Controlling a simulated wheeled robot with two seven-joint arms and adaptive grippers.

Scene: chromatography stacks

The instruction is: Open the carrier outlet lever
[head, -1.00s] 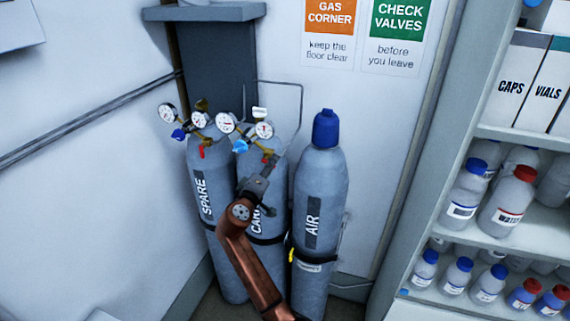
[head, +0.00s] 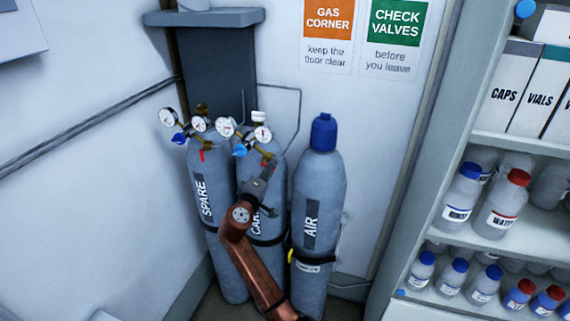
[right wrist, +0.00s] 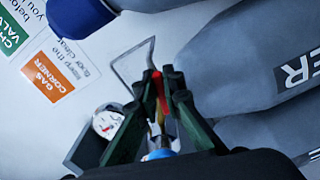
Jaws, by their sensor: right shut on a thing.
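The carrier cylinder (head: 270,222) stands in the middle of three grey cylinders, its label partly covered by my right arm. Its regulator has white gauges (head: 262,134), a blue knob (head: 240,151) and a red outlet lever (head: 267,156). My right gripper (head: 269,168) is at this lever, in front of the cylinder's top. In the right wrist view, the red lever (right wrist: 158,88) lies between the dark fingers of my right gripper (right wrist: 165,84), which are shut on it. The lever's exact angle is hard to tell. My left gripper is not in view.
The spare cylinder (head: 215,225), with its own gauges and red lever (head: 202,156), stands close on the left. The blue-capped air cylinder (head: 325,180) stands close on the right. A shelf of bottles (head: 540,222) is further right. A thin bent pipe (head: 299,110) runs behind.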

